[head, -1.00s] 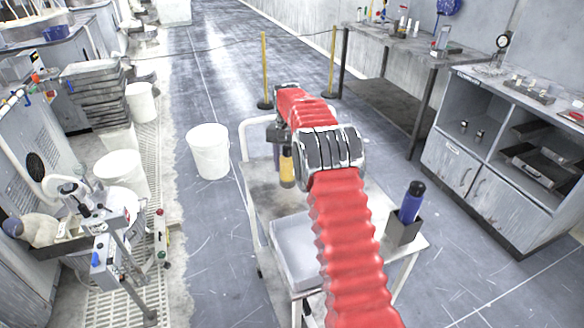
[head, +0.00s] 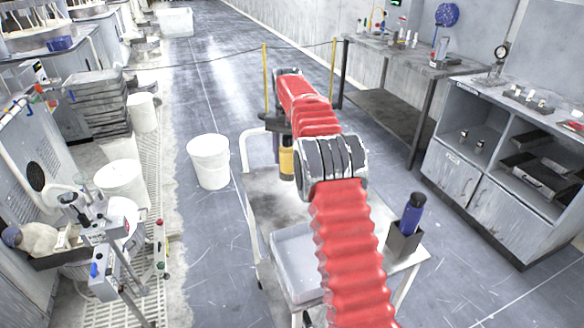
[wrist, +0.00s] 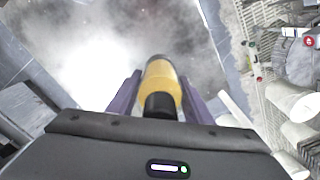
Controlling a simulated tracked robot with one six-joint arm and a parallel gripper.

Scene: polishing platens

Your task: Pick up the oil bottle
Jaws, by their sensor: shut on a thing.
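The oil bottle is a yellow bottle with a black top (head: 287,163), upright over the far left part of the cart in the head view. In the wrist view the bottle (wrist: 162,82) is between the two purple fingers of my gripper (wrist: 161,98), which is shut on it. In the head view my gripper (head: 283,150) is partly hidden behind my red-sleeved arm. The bottle appears a little above the cart top, though the gap is hard to judge.
The cart (head: 262,190) carries a pale tray (head: 290,262) and a grey holder (head: 402,243) with a blue bottle (head: 412,213). A white bucket (head: 209,162) stands left of the cart. Yellow posts (head: 266,80) stand behind. A workbench (head: 460,68) and cabinet (head: 465,185) are at right.

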